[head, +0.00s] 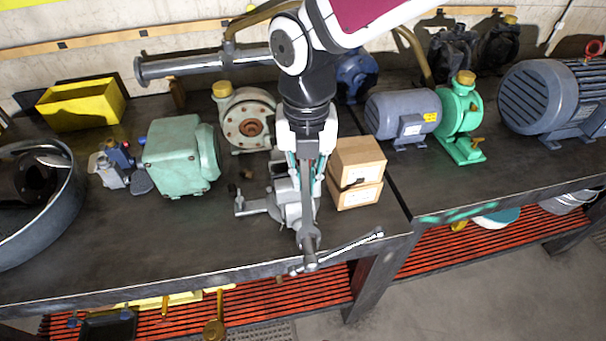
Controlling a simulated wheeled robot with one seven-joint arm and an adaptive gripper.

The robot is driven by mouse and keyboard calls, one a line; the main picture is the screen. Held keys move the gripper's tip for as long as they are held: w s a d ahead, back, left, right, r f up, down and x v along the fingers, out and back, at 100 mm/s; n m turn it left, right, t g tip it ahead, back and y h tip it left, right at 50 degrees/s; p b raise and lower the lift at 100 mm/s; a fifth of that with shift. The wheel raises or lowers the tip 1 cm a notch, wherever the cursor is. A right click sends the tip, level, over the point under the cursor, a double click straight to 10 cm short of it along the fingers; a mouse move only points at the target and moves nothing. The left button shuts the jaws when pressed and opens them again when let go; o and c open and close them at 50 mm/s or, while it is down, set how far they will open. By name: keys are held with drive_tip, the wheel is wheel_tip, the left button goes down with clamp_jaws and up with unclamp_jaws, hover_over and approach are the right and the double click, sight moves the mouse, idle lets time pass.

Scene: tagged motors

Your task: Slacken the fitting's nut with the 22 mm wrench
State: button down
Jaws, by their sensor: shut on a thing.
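My gripper (307,172) points down over the front of the bench and is shut on a grey wrench (307,200). The wrench hangs below the fingers, its lower end near the bench's front edge. I cannot read its size. A grey vise (252,208) stands behind and to the left of the wrench, partly hidden by my gripper. A slim metal rod-like piece (350,245) runs slanting along the front edge, beside the wrench's lower end. I cannot make out the fitting's nut clearly, nor whether the wrench is on it.
Two stacked cardboard boxes (357,172) stand close at the right of my gripper. A green gearbox (180,157) and a round flanged pump (247,120) stand to the left and behind. A blue-grey motor (402,112) is at the right. The dark bench top (150,235) is clear at front left.

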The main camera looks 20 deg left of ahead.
drive_tip(key=shift+w+d+n+p, duration=0.2)
drive_tip(key=shift+w+d+n, duration=0.05)
drive_tip(key=shift+d+n, duration=0.25)
drive_tip(key=shift+w+d+n+p, duration=0.2)
drive_tip(key=shift+d+n, duration=0.2)
drive_tip(key=shift+n, duration=0.2)
drive_tip(key=shift+w+d+n+p, duration=0.4)
drive_tip(key=shift+w+d+n, duration=0.4)
drive_tip(key=shift+n, duration=0.4)
drive_tip(key=shift+s+d, duration=0.1)
drive_tip(key=shift+s, duration=0.1)
drive_tip(key=shift+s+a+m, duration=0.15)
drive_tip(key=shift+a+m, duration=0.1)
drive_tip(key=shift+m, duration=0.05)
drive_tip(key=shift+r+p, duration=0.55)
drive_tip(key=shift+r, duration=0.2)
